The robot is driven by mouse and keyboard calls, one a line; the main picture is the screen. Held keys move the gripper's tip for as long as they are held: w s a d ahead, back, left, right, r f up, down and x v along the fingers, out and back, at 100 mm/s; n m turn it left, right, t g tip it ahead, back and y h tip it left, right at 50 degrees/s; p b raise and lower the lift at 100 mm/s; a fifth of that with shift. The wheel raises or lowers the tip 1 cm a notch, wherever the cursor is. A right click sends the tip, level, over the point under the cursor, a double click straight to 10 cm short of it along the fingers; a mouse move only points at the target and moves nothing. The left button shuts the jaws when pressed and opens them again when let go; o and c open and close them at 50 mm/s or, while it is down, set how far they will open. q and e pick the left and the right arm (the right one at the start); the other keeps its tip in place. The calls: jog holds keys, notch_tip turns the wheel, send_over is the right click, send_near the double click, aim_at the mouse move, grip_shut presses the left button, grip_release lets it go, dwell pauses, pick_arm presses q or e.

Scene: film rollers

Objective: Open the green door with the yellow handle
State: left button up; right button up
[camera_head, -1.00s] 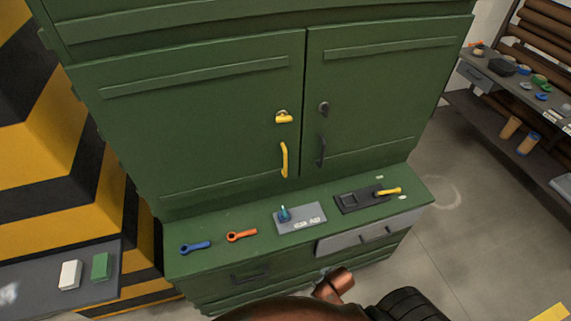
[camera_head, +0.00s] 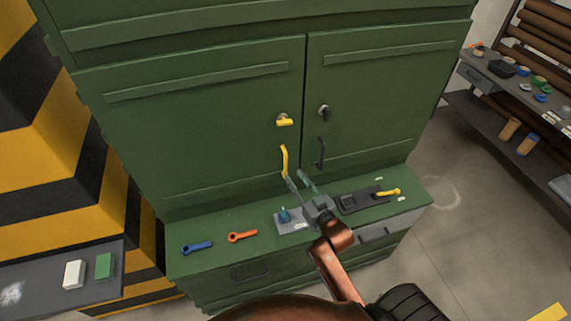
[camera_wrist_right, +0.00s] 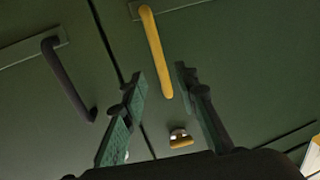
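The green door with the yellow handle (camera_head: 200,130) is the left door of a green cabinet and looks closed. Its yellow handle (camera_head: 284,161) is a vertical bar near the inner edge; a yellow latch (camera_head: 285,121) sits above it. My right gripper (camera_head: 296,175) is open at the handle's lower end. In the right wrist view, the yellow handle (camera_wrist_right: 155,50) reaches into the gap between the two open fingers (camera_wrist_right: 160,72), with space visible on both sides. I cannot tell whether a finger touches it. My left gripper is not in view.
The right door (camera_head: 380,100) has a black handle (camera_head: 321,152). The ledge below holds a blue wrench (camera_head: 197,247), an orange wrench (camera_head: 242,236), a grey plate (camera_head: 290,224) and a black panel with a yellow lever (camera_head: 388,193). Open floor (camera_head: 470,240) lies to the right.

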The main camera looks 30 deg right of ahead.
aim_at(286, 164)
jog(key=w, duration=0.4)
jog(key=w+p, duration=0.1)
jog(key=w, duration=0.2)
jog(key=shift+w+d+r, duration=0.15)
jog(key=shift+w+r, duration=0.05)
jog(key=shift+w, duration=0.2)
grip_shut()
dwell(0.3)
